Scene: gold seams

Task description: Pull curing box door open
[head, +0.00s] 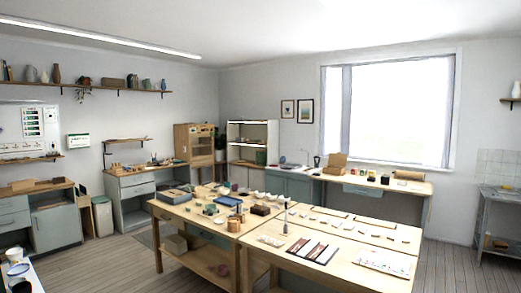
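A wooden cabinet (194,143) stands against the back wall, left of the white shelf unit. It looks like the curing box, though no label is readable. Its front appears closed, and its handle is too small to make out. Neither of my grippers shows in the head view, and the cabinet is across the room from the camera.
Two wooden worktables (310,240) with tools and small pieces fill the middle and right foreground. A grey bench (140,190) stands left of the cabinet. A pale bin (103,215) stands by the left counter. Wooden floor (110,262) is clear at left.

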